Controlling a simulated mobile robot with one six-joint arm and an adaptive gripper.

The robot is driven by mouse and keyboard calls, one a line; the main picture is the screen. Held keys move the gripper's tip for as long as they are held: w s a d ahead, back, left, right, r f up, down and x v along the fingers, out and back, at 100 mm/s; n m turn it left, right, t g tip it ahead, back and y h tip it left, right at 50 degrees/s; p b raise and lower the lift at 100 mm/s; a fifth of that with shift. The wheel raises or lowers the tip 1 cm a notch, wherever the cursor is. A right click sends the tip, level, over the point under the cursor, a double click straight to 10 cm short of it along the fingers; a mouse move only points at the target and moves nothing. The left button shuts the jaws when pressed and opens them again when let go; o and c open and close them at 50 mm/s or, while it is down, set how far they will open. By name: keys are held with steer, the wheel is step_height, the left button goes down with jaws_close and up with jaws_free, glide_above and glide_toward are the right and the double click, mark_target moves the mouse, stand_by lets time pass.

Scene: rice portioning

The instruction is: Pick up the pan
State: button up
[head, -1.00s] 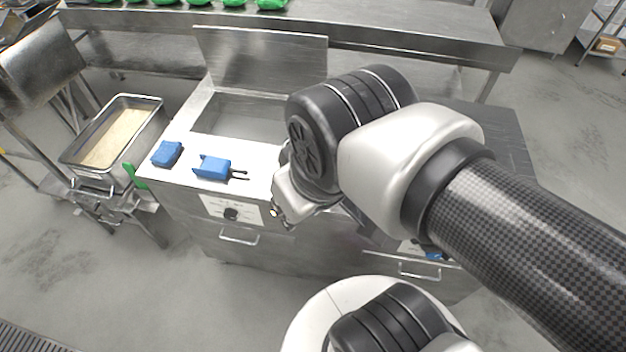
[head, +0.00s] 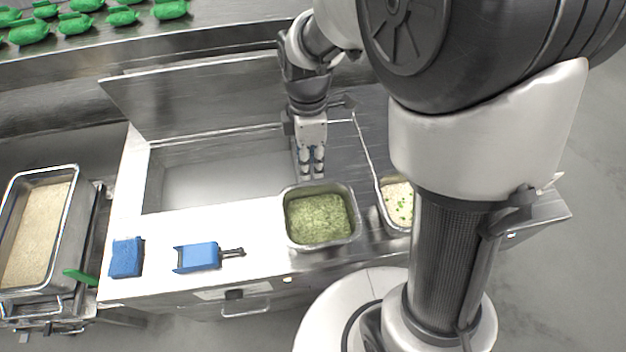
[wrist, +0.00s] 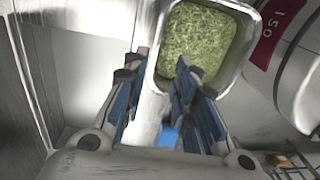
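A metal pan (head: 322,244) filled with a chopped green food sits at the right front of the counter in the head view. It also shows at the top of the wrist view (wrist: 247,42). My gripper (head: 312,175) points down just beyond the pan's far edge. In the wrist view, my gripper's blue-padded fingers (wrist: 163,62) are apart, with their tips close to the pan's rim. I cannot tell whether they touch it. A second pan (head: 381,205) with pale food and green bits stands to the right, partly hidden by my arm.
A blue scoop (head: 200,257) and blue sponge (head: 126,258) lie on the white counter (head: 230,225). An open rectangular basin (head: 225,178) lies left of my gripper. A deep rice tray (head: 72,225) stands at far left. Green bundles (head: 122,16) line the back table.

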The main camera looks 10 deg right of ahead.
mark_target(311, 207)
steer(key=f+b, duration=0.1)
steer(key=f, duration=0.4)
steer(key=s+f+b, duration=0.1)
steer(key=f+b, duration=0.1)
steer(key=f, duration=0.3)
steer(key=f+b, duration=0.1)
steer(key=f, duration=0.3)
steer(key=shift+s+f, duration=0.15)
steer(key=shift+f, duration=0.25)
jaws_close()
stand_by(0.5)
